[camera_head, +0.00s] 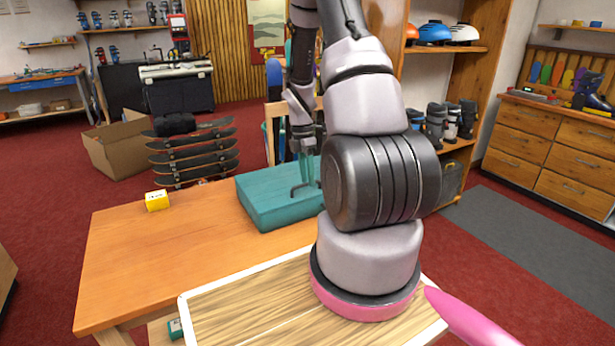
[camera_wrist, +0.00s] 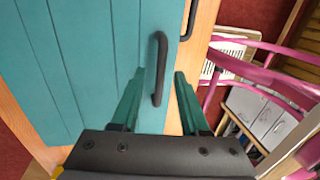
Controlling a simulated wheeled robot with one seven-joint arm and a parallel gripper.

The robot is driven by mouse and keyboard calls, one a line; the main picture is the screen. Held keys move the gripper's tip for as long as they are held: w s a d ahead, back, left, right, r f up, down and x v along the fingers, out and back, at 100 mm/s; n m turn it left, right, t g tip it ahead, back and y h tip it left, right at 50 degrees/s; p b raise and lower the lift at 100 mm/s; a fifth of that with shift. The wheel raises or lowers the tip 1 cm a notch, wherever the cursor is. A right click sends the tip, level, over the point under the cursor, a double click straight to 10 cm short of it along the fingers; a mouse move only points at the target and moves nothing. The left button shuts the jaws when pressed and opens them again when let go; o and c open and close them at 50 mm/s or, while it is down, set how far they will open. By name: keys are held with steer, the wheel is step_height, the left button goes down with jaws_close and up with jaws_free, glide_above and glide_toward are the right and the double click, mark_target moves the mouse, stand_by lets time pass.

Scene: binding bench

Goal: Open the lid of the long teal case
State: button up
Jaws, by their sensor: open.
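The long teal case (camera_head: 268,205) lies on the wooden table in the head view, partly hidden by my arm. Its lid looks shut. The case's planked teal top fills the left of the wrist view (camera_wrist: 75,65). A dark bar handle (camera_wrist: 157,95) stands on it near its right edge. My gripper (camera_head: 306,168) is over the case with its fingers pointing down. In the wrist view my gripper (camera_wrist: 160,73) is open, its teal fingers apart with the handle between them, closer to the left finger. I cannot tell whether a finger touches it.
A small yellow box (camera_head: 157,200) sits on the table (camera_head: 130,255) left of the case. The table's left part is otherwise clear. A wood-grained tray-like surface (camera_head: 245,305) is in front. A second dark bar (camera_wrist: 209,80) shows right of the handle in the wrist view.

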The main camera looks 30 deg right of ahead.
jaws_close()
stand_by(1.5)
